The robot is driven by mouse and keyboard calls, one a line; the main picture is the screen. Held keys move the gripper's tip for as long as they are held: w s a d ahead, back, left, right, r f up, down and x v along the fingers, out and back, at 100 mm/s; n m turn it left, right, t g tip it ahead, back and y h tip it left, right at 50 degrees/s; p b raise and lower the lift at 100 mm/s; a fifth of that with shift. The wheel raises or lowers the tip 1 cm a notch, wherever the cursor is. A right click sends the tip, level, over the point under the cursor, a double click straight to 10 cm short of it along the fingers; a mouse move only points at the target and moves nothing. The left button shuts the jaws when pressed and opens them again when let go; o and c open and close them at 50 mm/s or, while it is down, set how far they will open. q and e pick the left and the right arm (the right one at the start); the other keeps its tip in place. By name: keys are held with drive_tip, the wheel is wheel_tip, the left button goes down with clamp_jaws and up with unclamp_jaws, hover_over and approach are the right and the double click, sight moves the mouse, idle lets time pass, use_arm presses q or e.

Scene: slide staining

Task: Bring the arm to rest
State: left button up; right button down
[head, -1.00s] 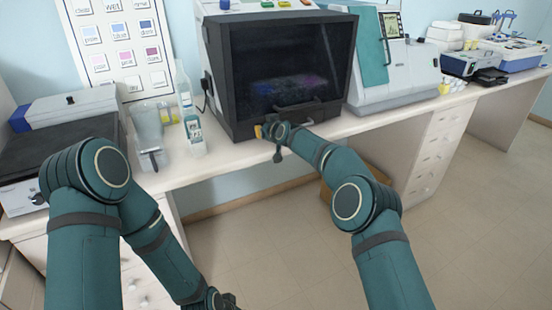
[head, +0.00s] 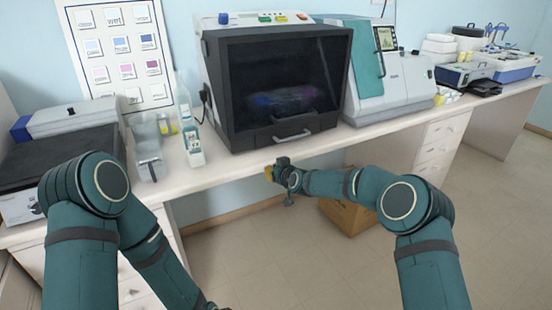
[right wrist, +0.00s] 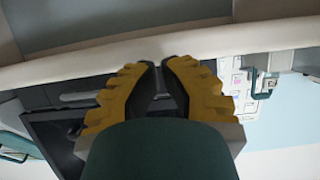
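My right gripper (head: 270,173) is in front of the bench's front edge, below the dark-fronted staining machine, and apart from the machine's handle (head: 293,136). In the right wrist view its two yellow fingers (right wrist: 160,68) have a narrow gap between the tips. Nothing shows held between them. My right arm (head: 345,184) reaches in from the lower right with its elbow bent. My left arm (head: 105,215) hangs down at the lower left. Its gripper is cut off below the picture.
The dark-fronted machine (head: 240,95), closed, stands on the white bench (head: 345,136). Bottles (head: 193,145) and a clear container (head: 150,158) stand left of it. A cardboard box (head: 350,215) is on the floor behind my right arm. The floor (head: 270,245) between my arms is clear.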

drive_tip(key=s+d+f+m+g+h, duration=0.1)
drive_tip(key=s+d+f+m+g, duration=0.2)
drive_tip(key=s+f, duration=0.65)
drive_tip(key=s+d+f+m+g+h, duration=0.1)
drive_tip(key=s+d+f+g, duration=0.25)
drive_tip(key=s+f, duration=0.65)
drive_tip(key=s+d+m+g, duration=0.1)
drive_tip(key=s+d, duration=0.3)
drive_tip(key=s, duration=0.9)
drive_tip(key=s+d+f+m+g, duration=0.1)
drive_tip(key=s+d, duration=0.3)
drive_tip(key=s, duration=0.9)
drive_tip(key=shift+m+g+h, duration=0.4)
drive_tip(key=shift+m+g, duration=0.35)
drive_tip(key=shift+m, duration=0.05)
drive_tip(key=shift+f, duration=0.1)
